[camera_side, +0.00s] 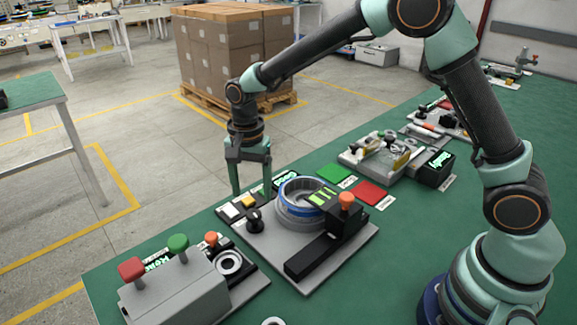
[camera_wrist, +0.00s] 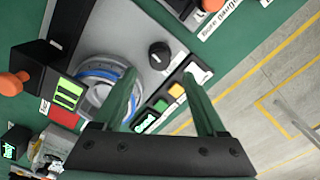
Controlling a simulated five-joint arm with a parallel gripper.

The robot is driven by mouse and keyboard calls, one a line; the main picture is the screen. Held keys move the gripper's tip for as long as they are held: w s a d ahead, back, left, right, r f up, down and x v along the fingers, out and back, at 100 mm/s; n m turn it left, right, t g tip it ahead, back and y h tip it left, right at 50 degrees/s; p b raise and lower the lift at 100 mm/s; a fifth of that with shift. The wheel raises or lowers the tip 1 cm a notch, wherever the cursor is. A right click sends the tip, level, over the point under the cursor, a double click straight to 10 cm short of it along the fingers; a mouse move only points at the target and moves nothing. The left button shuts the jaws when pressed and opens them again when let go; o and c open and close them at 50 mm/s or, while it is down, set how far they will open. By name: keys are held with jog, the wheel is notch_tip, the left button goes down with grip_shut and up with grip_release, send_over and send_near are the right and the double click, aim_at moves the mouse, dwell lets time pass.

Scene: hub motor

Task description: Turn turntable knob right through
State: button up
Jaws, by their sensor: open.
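The black turntable knob (camera_side: 255,221) stands on the grey base plate beside the turntable. It also shows in the wrist view (camera_wrist: 160,54), with a pale pointer mark on its face. The round turntable (camera_side: 302,203), silver with a blue ring, sits on the same plate; its ring is partly hidden by my finger in the wrist view (camera_wrist: 97,76). My gripper (camera_side: 253,193) points down with both fingers apart and nothing between them. It is above the far edge of the plate, apart from the knob. In the wrist view the knob lies beyond the fingertips (camera_wrist: 160,76), between their lines.
A black block with an orange button (camera_side: 346,198) and a green display stands right of the turntable. White and yellow buttons (camera_side: 249,201) lie close under my gripper. A grey box with red and green buttons (camera_side: 170,290) is front left. Green and red pads (camera_side: 370,193) lie behind.

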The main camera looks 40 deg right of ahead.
aim_at(256, 213)
notch_tip(256, 213, up, 6)
jog(key=shift+r, duration=0.15)
dwell(0.9)
jog(key=s+d+r+n+t, duration=0.3)
jog(key=s+d+r+n, duration=0.3)
jog(key=s+d+r, duration=0.25)
jog(key=s+d+n+t, duration=0.2)
jog(key=s+d+n, duration=0.2)
jog(key=s, duration=0.4)
jog(key=shift+n+t, duration=0.3)
jog(key=shift+n, duration=0.4)
